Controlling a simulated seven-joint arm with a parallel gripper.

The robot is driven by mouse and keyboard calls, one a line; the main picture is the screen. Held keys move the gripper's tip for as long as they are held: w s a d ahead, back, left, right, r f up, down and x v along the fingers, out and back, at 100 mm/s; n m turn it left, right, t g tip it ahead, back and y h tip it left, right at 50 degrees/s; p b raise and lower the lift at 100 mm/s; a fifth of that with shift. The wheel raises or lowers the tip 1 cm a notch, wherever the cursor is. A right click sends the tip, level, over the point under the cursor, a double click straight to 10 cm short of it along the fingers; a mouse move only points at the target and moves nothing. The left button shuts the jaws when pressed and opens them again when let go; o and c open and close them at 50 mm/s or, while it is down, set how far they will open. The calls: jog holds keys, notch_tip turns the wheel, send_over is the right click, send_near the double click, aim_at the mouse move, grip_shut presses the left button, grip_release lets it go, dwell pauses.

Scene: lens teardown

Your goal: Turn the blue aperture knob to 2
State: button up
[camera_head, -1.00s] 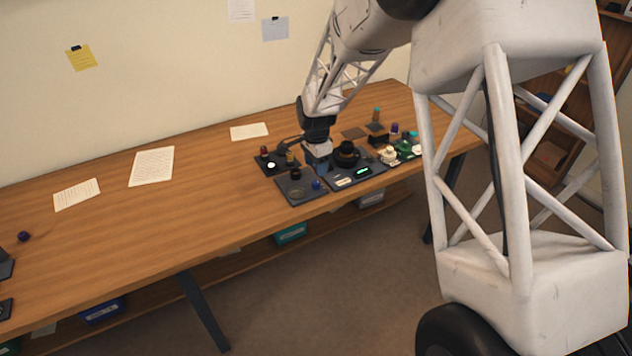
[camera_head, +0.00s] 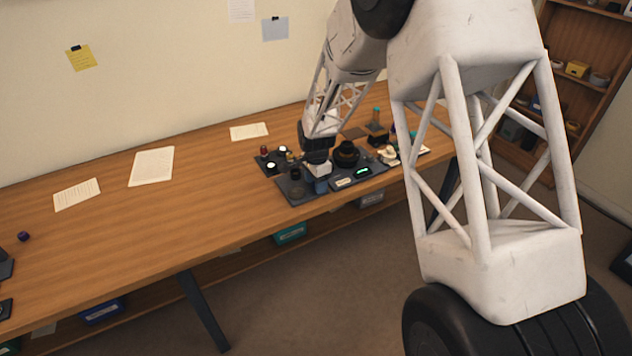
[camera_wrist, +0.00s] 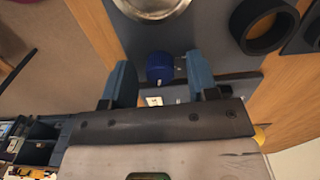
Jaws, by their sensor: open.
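The blue aperture knob (camera_wrist: 160,67) is a ribbed dark blue cylinder on a dark grey plate in the wrist view. My gripper (camera_wrist: 158,62) is open, with one blue finger to the left of the knob and one to its right. A gap shows on each side, wider on the left. A small white label (camera_wrist: 153,101) lies below the knob in that view, too small to read.
A silver disc (camera_wrist: 152,4) and a black ring (camera_wrist: 262,26) lie on the plate near the knob. In the head view a black lens (camera_head: 346,155) and a green-lit display (camera_head: 362,172) stand just right of my gripper. The bench's left part is mostly clear, with papers (camera_head: 152,166).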

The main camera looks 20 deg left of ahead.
jog(key=shift+c, duration=0.2)
jog(key=c, duration=0.9)
